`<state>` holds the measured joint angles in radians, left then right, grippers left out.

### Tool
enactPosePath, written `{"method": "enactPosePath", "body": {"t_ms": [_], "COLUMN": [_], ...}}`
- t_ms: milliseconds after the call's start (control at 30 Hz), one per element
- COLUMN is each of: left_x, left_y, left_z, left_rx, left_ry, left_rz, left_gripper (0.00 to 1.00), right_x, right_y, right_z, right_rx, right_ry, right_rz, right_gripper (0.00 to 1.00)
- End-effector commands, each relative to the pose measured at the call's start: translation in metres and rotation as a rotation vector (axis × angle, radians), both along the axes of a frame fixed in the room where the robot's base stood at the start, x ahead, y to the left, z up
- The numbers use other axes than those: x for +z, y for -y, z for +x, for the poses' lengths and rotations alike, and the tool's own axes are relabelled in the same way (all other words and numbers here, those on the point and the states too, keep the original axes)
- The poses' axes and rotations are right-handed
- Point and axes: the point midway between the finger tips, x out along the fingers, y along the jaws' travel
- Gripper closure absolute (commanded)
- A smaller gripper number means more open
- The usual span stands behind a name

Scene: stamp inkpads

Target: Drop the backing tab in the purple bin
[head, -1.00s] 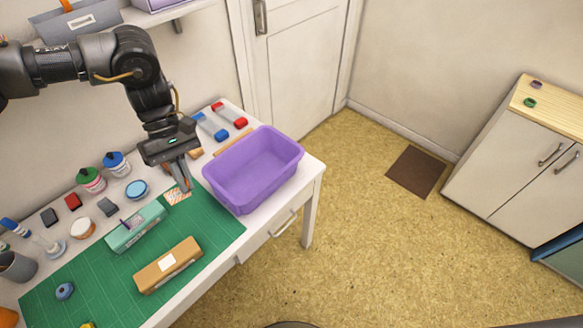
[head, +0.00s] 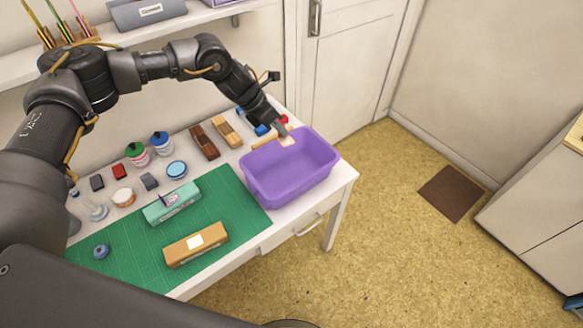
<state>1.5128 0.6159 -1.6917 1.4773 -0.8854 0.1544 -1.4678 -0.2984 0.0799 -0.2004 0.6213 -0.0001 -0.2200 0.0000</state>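The purple bin (head: 292,187) stands on the right end of the white table and looks empty inside. My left gripper (head: 283,131) is over the bin's back rim, pointing down. A small pale tab (head: 287,141) with a faint orange tint, which looks like the backing tab, shows at its fingertips, above the bin's opening. The gripper looks shut on it, though the fingers are small in view. My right gripper is out of view.
The green mat (head: 235,207) holds a teal box (head: 172,203), a tan box (head: 196,244) and a blue ring-shaped item (head: 101,251). Ink bottles, small pads and wooden blocks (head: 204,143) line the back of the table. Open floor lies right of the table.

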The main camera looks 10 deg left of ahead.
Motion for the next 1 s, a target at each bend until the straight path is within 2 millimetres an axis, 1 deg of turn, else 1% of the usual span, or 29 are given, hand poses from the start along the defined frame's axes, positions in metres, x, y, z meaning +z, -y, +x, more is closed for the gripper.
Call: {"method": "enactPosePath", "body": {"t_ms": [100, 367, 567, 833, 1000], "left_x": [0.0, -0.005, -0.021, -0.052, -0.061], "left_y": [-0.001, -0.001, -0.001, -0.002, -0.001], "left_z": [0.008, 0.009, 0.009, 0.009, 0.009], "left_rx": [0.078, 0.093, 0.092, 0.091, 0.09], "left_ry": [-0.003, -0.004, -0.005, -0.005, -0.003], "left_rz": [0.001, 0.002, 0.002, 0.002, 0.002], "left_gripper": [1.0, 1.0, 1.0, 1.0, 1.0], "right_x": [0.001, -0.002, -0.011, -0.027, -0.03], "right_y": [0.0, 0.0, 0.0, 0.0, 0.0], "right_z": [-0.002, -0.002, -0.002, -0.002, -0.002], "right_rx": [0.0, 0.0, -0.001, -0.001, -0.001], "right_ry": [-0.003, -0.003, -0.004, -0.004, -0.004], "right_rz": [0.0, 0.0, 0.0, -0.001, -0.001], "right_gripper": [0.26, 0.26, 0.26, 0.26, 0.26]}}
